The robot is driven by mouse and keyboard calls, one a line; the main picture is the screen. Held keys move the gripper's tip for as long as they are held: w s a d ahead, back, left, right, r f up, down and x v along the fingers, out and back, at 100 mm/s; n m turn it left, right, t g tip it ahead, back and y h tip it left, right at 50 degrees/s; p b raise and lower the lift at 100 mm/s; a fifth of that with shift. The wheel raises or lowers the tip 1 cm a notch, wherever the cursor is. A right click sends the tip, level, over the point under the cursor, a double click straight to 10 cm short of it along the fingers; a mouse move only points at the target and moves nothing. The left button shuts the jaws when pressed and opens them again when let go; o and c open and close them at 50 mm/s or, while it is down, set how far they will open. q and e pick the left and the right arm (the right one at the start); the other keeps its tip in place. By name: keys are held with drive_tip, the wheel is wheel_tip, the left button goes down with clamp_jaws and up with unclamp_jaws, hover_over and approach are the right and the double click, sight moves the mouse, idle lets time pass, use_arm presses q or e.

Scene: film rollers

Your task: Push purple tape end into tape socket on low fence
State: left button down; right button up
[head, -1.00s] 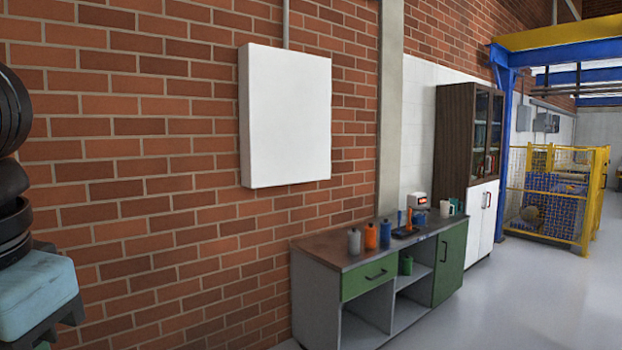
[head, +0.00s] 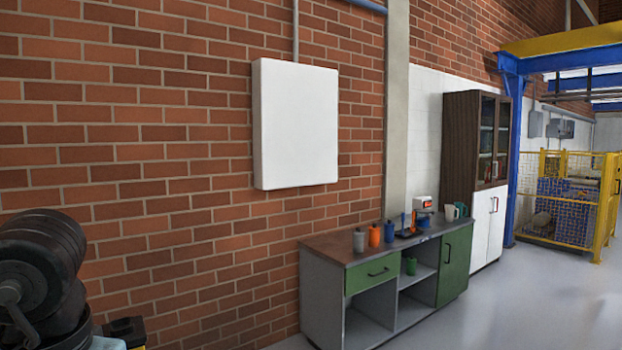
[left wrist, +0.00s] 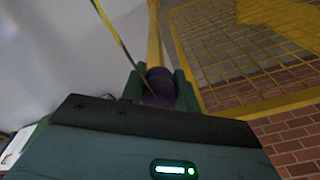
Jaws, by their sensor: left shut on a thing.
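In the left wrist view my left gripper (left wrist: 159,78) has its green fingers shut on a dark purple piece (left wrist: 160,90), which appears to be the purple tape end. A thin yellowish strip runs down from the top edge to the fingers. A yellow post (left wrist: 153,28) stands just beyond the fingertips. A yellow mesh fence (left wrist: 225,50) fills the upper right. I cannot make out the tape socket, or whether the held piece touches the post. Neither gripper shows in the head view.
The head view shows a workbench (head: 334,254) with bottles along the brick wall, a white wall panel (head: 298,125), a brown cabinet (head: 460,150) and a yellow mesh enclosure (head: 570,195) at right. The grey floor (head: 520,300) is clear at lower right.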

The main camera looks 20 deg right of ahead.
use_arm(q)
drive_tip(key=w+a+f+n, duration=0.1)
drive_tip(key=w+a+f, duration=0.1)
drive_tip(key=f, duration=0.6)
drive_tip(key=w+a+f+n, duration=0.1)
drive_tip(key=w+f, duration=0.1)
drive_tip(key=f, duration=0.7)
drive_tip(key=s+a+f+n, duration=0.1)
drive_tip(key=s+a+f, duration=0.2)
drive_tip(key=f, duration=0.6)
drive_tip(key=s+a+f, duration=0.3)
drive_tip(key=s+f, duration=0.1)
drive_tip(key=f, duration=0.5)
drive_tip(key=shift+a+f+n+y, duration=0.3)
drive_tip(key=shift+a+n, duration=0.1)
